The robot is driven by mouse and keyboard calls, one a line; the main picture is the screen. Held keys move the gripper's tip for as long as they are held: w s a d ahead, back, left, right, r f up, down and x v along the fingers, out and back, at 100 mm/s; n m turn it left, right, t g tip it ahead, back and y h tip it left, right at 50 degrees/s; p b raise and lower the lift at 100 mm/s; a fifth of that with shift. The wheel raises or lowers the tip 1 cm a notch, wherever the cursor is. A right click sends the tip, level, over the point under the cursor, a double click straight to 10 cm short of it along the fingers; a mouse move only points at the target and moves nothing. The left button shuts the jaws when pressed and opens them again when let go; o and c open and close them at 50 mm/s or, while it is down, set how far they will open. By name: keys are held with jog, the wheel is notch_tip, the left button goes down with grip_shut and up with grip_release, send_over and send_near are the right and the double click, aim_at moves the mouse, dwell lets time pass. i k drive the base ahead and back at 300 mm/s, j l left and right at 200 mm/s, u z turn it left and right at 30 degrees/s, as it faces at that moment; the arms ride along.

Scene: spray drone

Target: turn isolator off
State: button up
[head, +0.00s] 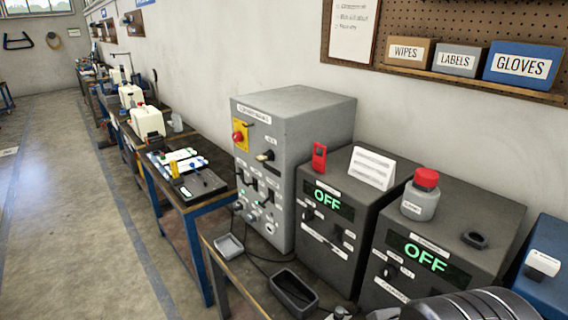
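A tall grey control cabinet (293,150) stands on the bench at the middle of the head view. Its front faces left and carries a red knob (238,136) on a yellow plate near the top. Below and to the right of it is a small switch with a pale and dark handle (265,156). Smaller switches and round sockets sit lower on the front. The labels are too small to read, so I cannot tell which control is marked as the isolator, or its exact position.
Two dark units with green OFF displays (327,199) (426,258) stand right of the cabinet. A red-capped bottle (421,196) stands on the nearer one. Cables and a dark open tray (293,289) lie in front. The floor (90,250) at left is clear.

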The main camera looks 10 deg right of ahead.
aim_at(237, 137)
jog(key=i+j, duration=0.5)
jog(key=j, duration=0.15)
jog(key=i+j, duration=0.45)
jog(key=j, duration=0.15)
jog(key=i+z, duration=0.05)
